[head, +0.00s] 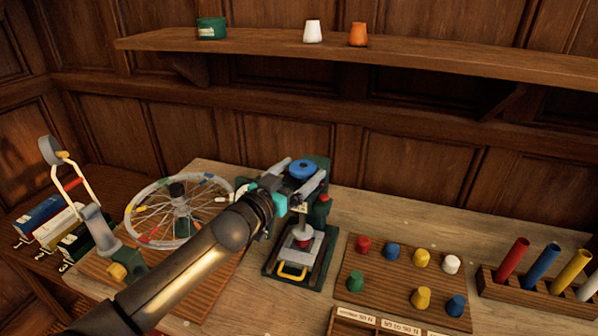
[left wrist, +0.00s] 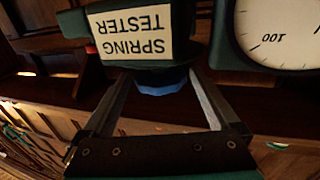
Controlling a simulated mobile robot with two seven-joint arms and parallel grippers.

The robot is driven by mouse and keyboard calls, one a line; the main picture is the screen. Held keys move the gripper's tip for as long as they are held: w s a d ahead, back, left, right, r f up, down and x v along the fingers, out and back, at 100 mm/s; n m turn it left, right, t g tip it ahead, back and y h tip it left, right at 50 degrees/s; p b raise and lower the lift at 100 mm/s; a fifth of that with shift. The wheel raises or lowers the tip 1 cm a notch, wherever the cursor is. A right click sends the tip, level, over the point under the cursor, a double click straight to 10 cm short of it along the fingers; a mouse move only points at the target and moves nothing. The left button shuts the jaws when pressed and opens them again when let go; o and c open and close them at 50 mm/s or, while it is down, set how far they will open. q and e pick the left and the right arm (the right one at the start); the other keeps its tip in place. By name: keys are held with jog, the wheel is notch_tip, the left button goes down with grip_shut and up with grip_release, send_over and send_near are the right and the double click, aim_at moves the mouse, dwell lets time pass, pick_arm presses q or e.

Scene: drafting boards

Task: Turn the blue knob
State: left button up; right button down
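The blue knob (head: 302,169) is a round cap at the top of a dark green spring tester (head: 316,264). In the left wrist view the blue knob (left wrist: 162,84) is partly hidden behind the tester's green body and its upside-down "SPRING TESTER" label (left wrist: 130,35). My left gripper (head: 303,178) is at the tester's top, with one finger on each side of the knob. In the left wrist view its fingers (left wrist: 160,98) stand apart, with small gaps seeming to show beside the knob. My right gripper is not in view.
A spoked wheel (head: 178,212) stands left of the tester. A board of coloured pegs (head: 390,276) and a rack of coloured tubes (head: 525,289) lie to the right. A shelf (head: 260,45) with small cups runs above. A dial (left wrist: 278,35) shows beside the label.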

pick_arm(q)
jog(key=c, duration=1.1)
jog(key=shift+h, duration=0.3)
jog(key=shift+w+a+m+g+h+p, duration=0.15)
jog(key=shift+m+g+h+p, duration=0.2)
jog(key=shift+m+g+h, duration=0.35)
jog(key=shift+a+m+g+h, duration=0.1)
jog(key=shift+m+g+h, duration=0.4)
jog(key=shift+m+h, duration=0.15)
jog(key=shift+w+m+g+h+b, duration=0.1)
jog(key=shift+m+g+h+b, duration=0.5)
jog(key=shift+g, duration=0.2)
jog(key=m+g+h+b, duration=0.1)
jog(key=g+b, duration=0.1)
jog(key=shift+f+m+h+b, duration=0.15)
jog(key=shift+m+h+b, duration=0.1)
jog(key=shift+m+b, duration=0.1)
jog(key=shift+m+g+h+b, duration=0.3)
jog(key=shift+m+g+b, duration=0.1)
jog(key=shift+g+b, duration=0.25)
